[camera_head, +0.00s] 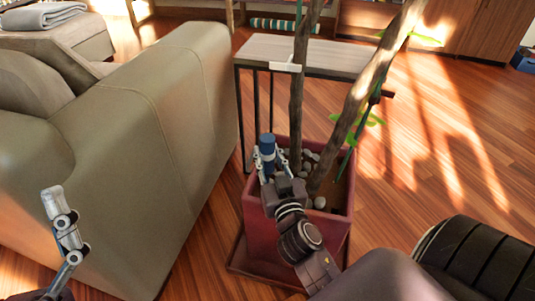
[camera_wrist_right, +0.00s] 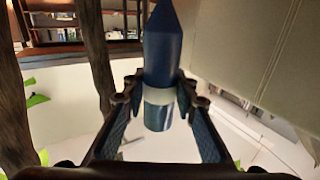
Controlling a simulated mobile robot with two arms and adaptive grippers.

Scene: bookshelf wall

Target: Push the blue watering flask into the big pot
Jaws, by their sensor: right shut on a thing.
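The blue watering flask (camera_head: 267,143) is upright between the fingers of my right gripper (camera_head: 270,160). In the right wrist view the flask (camera_wrist_right: 162,52) shows a pointed dark blue end, a pale band and a clear-looking part, with a finger of my right gripper (camera_wrist_right: 160,95) against each side. The big pot (camera_head: 270,232) is dark red and square, holding soil, pebbles and trunks. The flask is at the pot's back left, close to the rim; whether its lower end touches the soil is hidden. My left gripper (camera_head: 62,215) is at the lower left, away from the pot, its opening unclear.
Two tree trunks (camera_head: 343,120) rise from the pot, just right of my right gripper. A grey sofa (camera_head: 150,140) stands close on the left. A narrow side table (camera_head: 330,58) is behind the pot. Wooden floor (camera_head: 450,150) is free on the right.

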